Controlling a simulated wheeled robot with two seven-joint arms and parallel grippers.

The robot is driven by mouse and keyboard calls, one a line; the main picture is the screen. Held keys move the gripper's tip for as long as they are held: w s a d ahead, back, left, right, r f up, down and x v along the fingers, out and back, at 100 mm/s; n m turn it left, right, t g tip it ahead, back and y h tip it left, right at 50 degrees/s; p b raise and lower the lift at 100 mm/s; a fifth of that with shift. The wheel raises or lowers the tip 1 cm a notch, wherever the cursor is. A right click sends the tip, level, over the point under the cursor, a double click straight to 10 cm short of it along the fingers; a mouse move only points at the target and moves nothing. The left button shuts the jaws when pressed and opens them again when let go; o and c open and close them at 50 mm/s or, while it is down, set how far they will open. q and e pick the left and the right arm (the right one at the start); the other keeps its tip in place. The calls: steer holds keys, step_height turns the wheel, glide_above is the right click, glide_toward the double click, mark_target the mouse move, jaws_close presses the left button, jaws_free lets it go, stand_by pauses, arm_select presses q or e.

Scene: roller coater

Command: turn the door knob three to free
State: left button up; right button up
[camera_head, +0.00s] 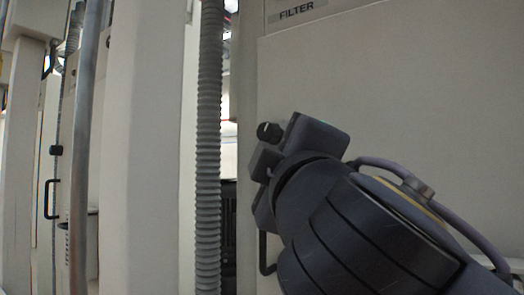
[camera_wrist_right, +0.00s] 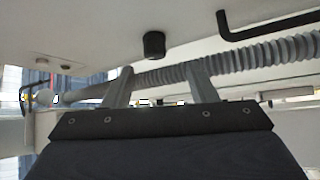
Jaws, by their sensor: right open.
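A small black knob (camera_head: 268,131) sits on the light grey cabinet door (camera_head: 400,80), near its left edge and below the FILTER label. In the head view my right gripper's dark body is just right of and below the knob, and its fingers are not clear there. In the right wrist view the knob (camera_wrist_right: 153,44) sticks out from the panel, beyond and between the two grey fingers of my right gripper (camera_wrist_right: 160,68). The fingers are apart and empty, and the knob looks clear of them. My left gripper is not in view.
A grey corrugated hose (camera_head: 208,150) runs upright left of the door. A black bar handle (camera_head: 264,252) is below the knob, partly behind my arm; it also shows in the wrist view (camera_wrist_right: 270,27). Another black knob (camera_head: 56,150) and handle (camera_head: 47,198) are at far left.

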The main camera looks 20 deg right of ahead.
mark_target(270, 136)
steer(key=p+x, duration=0.1)
steer(key=x, duration=0.2)
steer(key=r+p+x, duration=0.1)
steer(key=x, duration=0.2)
steer(key=shift+w+r+p, duration=0.1)
steer(key=shift+w+p, duration=0.1)
steer(key=shift+p, duration=0.2)
steer(key=shift+w+d, duration=0.1)
steer(key=shift+w, duration=0.2)
steer(key=shift+c, duration=0.4)
